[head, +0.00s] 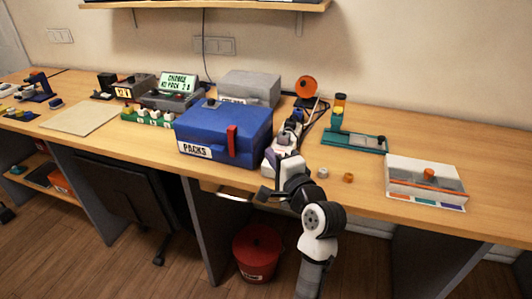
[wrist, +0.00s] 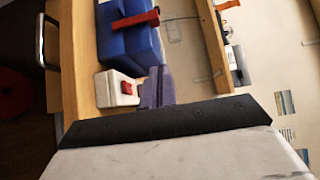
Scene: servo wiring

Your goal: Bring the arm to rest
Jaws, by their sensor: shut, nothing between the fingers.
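My arm reaches up from the lower right over the workbench (head: 460,145) in the head view. My gripper (head: 297,116) is just right of the blue PACKS box (head: 222,127), above the bench. In the wrist view the two grey-violet fingers of my gripper (wrist: 155,88) are together with nothing between them. The blue box also shows there (wrist: 130,38), with its red latch (wrist: 135,20), left of and beyond the fingers. Whether the gripper touches anything on the bench cannot be told.
A grey box (head: 249,88) and an orange disc (head: 306,87) stand behind. A green tray (head: 350,140) and a white box (head: 425,178) lie to the right, with two small knobs (head: 348,177) (head: 323,172) between. A drawer handle (head: 227,196) is at the front edge. The far right bench is clear.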

